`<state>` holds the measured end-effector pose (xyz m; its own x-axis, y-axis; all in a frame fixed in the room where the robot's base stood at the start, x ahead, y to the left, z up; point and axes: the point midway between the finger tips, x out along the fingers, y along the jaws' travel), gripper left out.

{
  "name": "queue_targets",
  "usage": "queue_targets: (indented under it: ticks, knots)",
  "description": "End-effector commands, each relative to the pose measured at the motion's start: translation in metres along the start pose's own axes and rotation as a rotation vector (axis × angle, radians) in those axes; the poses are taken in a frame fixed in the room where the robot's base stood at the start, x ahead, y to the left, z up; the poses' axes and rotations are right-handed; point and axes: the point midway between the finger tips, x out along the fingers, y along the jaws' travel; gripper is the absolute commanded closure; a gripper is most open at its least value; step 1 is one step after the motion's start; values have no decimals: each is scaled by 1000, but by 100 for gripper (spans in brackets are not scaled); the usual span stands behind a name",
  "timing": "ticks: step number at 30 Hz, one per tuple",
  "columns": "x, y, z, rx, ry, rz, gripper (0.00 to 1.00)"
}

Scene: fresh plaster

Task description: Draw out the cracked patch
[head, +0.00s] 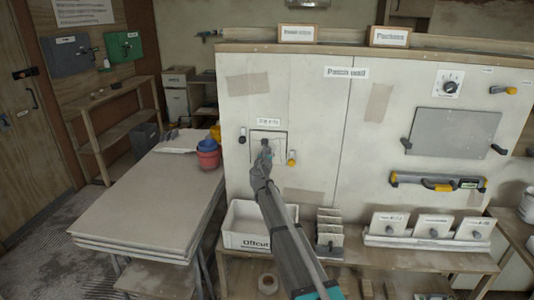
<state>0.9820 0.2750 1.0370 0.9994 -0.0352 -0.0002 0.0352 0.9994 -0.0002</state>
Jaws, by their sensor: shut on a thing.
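A small square patch (280,139) sits in the pale wall panel under a small label, with a dark outline around it. Any crack in it is too small to make out. My gripper (266,148) is in front of the patch, shut on it near its middle, and hides much of it. The exact grip is hidden. A black knob (242,135) is left of the patch and a yellow-ended one (291,158) is at its right edge. A white bin (246,241) labelled like "Offcuts" stands below.
A rack of knobbed plates (433,228) and a stack of small slabs (329,232) stand right of my arm. A grey board (453,133) and a yellow level (438,182) are on the wall. A table of boards (150,195) with a red bucket (208,158) is left.

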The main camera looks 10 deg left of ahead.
Motion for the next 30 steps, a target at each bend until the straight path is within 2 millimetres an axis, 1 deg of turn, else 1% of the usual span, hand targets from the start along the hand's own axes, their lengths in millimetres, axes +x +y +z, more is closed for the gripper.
queue_targets:
  ticks: [30]
  knots:
    - [-37,0,0,0,0,0,97]
